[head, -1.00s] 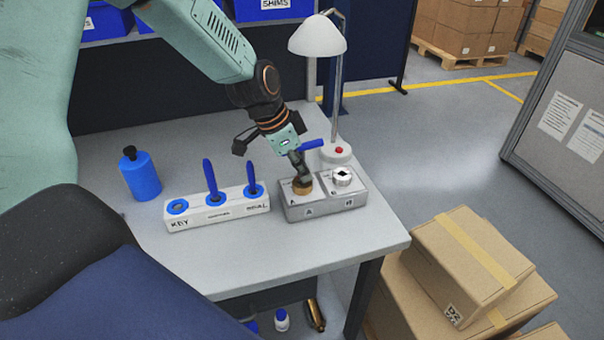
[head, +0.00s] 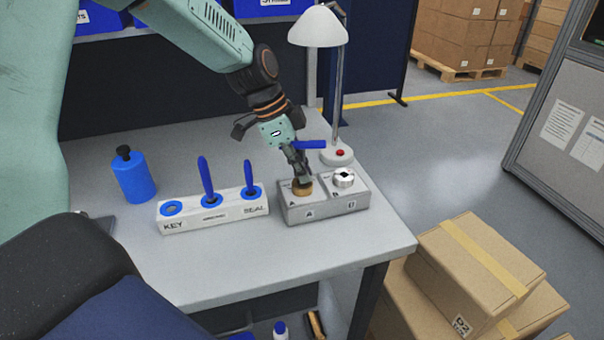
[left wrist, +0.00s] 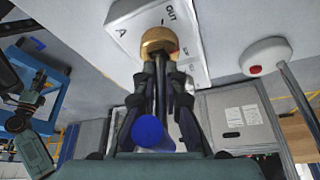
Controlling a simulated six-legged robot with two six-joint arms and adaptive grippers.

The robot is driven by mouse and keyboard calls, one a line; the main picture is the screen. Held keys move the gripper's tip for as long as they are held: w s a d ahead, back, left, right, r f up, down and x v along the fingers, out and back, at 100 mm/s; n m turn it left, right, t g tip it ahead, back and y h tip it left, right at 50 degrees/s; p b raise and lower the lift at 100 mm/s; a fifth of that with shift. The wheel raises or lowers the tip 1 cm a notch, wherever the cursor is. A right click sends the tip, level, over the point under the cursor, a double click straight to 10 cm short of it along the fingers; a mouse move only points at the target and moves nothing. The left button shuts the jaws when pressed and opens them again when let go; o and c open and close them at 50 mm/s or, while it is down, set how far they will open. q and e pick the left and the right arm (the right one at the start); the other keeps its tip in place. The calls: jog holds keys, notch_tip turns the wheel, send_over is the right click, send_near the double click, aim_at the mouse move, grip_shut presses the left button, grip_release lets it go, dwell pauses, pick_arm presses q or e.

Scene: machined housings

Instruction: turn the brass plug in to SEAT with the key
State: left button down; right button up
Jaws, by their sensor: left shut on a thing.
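My left gripper (head: 302,178) is shut on the key (left wrist: 150,132), whose blue handle (head: 310,145) sticks out to the right of the fingers. The brass plug (head: 302,189) sits at A on the left part of the grey housing (head: 325,208). In the left wrist view, the key's shaft reaches the brass plug (left wrist: 158,41) from between the fingers; how deep it sits is hidden. The word OUT shows beside the plug; I cannot read SEAT or the plug's exact angle.
The white rack (head: 190,224) has an empty KEY hole and two blue-handled tools. A silver plug (head: 344,179) sits at B, close to the gripper. The lamp (head: 338,155) stands just behind the housing. A blue bottle (head: 134,178) is at left. The table's front is clear.

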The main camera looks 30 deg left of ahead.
pick_arm(q)
jog(key=shift+m, duration=0.3)
jog(key=shift+f+m+g+b, duration=0.1)
jog(key=shift+m+g+b, duration=0.25)
jog(key=shift+m, duration=0.15)
jog(key=shift+m+g, duration=0.25)
jog(key=shift+m, duration=0.65)
jog(key=shift+m+g, duration=0.3)
jog(key=shift+m, duration=0.5)
jog(key=shift+m+g, duration=0.3)
jog(key=shift+m, duration=0.3)
